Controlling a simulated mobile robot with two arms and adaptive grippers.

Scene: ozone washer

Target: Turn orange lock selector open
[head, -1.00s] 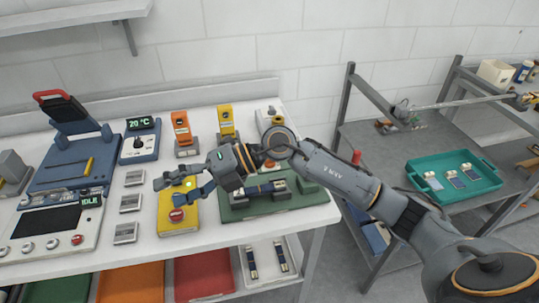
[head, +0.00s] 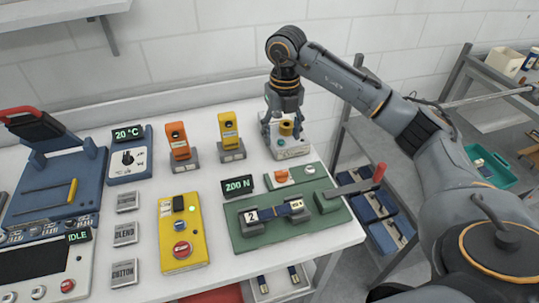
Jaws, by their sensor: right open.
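My right gripper (head: 284,126) points down over a small white box (head: 291,149) at the back right of the table. Its fingers are open and stand on either side of a yellow knob (head: 287,128) on that box. I cannot tell whether they touch it. An orange upright unit (head: 178,139) on a grey base stands further left, with a yellow upright unit (head: 229,130) beside it. Which of these parts is the lock selector is not clear from this view. My left gripper is not in view.
In front is a green fixture (head: 275,236) with a 200 N display (head: 238,186) and a red-handled lever (head: 362,183). A yellow control box (head: 182,240) stands left of it. A teal tray (head: 487,165) lies on the right-hand shelf.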

